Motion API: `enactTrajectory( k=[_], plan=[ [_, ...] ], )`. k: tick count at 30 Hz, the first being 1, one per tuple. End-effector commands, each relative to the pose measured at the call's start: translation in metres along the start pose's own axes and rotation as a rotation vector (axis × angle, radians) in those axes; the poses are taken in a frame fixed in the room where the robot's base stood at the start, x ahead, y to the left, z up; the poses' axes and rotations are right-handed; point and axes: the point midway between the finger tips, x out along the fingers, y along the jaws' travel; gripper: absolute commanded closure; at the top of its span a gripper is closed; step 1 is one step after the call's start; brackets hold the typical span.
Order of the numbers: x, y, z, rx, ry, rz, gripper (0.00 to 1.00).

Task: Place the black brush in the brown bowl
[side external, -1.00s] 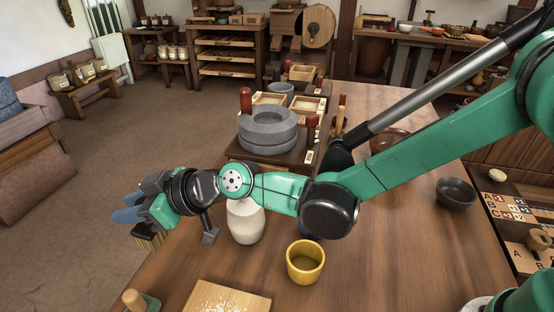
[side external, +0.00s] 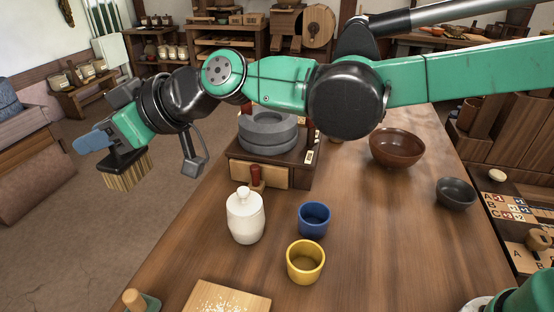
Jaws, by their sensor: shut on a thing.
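The black brush (side external: 127,168) has a black back and pale tan bristles that point downward. My gripper (side external: 100,143), with blue fingertips, is shut on the brush and holds it in the air left of the table, at the upper left. The grip itself is partly hidden by the fingers. The brown bowl (side external: 397,150) stands on the right half of the table, well to the right of my gripper. It is upright, and its visible inside looks empty.
A grey stone quern (side external: 267,132) stands on a wooden base mid-table. A white lidded jar (side external: 246,218), blue cup (side external: 314,219), yellow cup (side external: 305,262) and wooden board (side external: 228,298) stand in front. A dark bowl (side external: 456,193) is at the right edge. Table between cups and bowls is clear.

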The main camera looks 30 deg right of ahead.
Motion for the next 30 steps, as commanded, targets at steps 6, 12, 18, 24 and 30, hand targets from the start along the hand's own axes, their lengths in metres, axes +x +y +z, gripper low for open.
enactTrajectory(
  k=[6, 12, 18, 24, 30],
  plan=[
    [-0.024, 0.034, 0.011, 0.048, -0.047, 0.091, 1.0],
    [-0.091, 0.101, 0.047, 0.191, -0.178, 0.305, 1.0],
    [-0.161, 0.145, 0.092, 0.378, -0.324, 0.494, 1.0],
    [-0.214, 0.172, 0.133, 0.593, -0.469, 0.637, 1.0],
    [-0.255, 0.209, 0.168, 0.93, -0.617, 0.793, 1.0]
  ],
)
